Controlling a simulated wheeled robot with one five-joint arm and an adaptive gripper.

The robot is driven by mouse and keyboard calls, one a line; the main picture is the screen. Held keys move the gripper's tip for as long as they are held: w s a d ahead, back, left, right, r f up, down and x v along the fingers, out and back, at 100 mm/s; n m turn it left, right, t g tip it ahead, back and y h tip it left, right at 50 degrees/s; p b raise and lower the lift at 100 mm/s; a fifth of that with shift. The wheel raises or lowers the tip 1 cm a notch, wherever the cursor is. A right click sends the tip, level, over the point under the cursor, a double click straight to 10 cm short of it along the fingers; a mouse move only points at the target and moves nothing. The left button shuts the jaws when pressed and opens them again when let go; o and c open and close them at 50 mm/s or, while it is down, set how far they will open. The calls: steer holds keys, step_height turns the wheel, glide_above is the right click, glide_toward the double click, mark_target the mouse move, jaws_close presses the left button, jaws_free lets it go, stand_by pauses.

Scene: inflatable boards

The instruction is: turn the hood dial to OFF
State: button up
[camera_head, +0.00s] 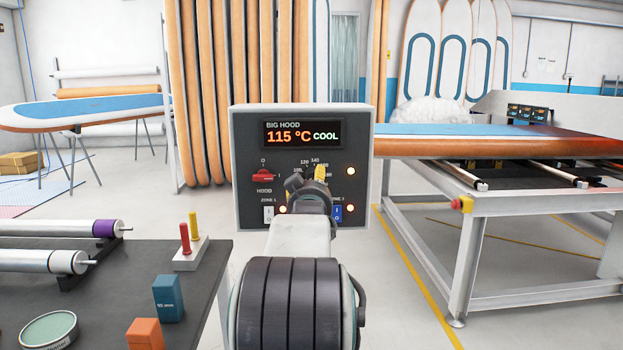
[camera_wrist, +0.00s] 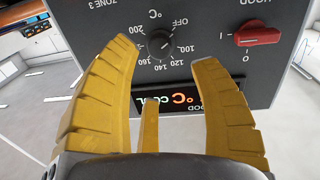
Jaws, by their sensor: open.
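The hood control box (camera_head: 244,215) stands in front of me, its display (camera_head: 302,135) reading "115 °C COOL". In the wrist view the box is upside down, and the round dark dial (camera_wrist: 160,43) shows with marks from OFF (camera_wrist: 181,21) through 100 to 200. I cannot tell for sure which mark its pointer faces. My gripper (camera_wrist: 164,58) is open, its yellow fingers spread with the dial beyond and between the tips. I see no contact. In the head view my gripper (camera_head: 309,180) covers the dial.
A red HOOD switch (camera_head: 263,176) is beside the dial; it also shows in the wrist view (camera_wrist: 257,32). A dark bench (camera_head: 205,262) is at left, and a metal-framed table (camera_head: 480,235) with a board is at right.

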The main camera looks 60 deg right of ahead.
mark_target(312, 177)
steer(key=shift+m, duration=0.4)
steer(key=shift+x, duration=3.65)
steer(key=shift+c, duration=0.4)
jaws_close()
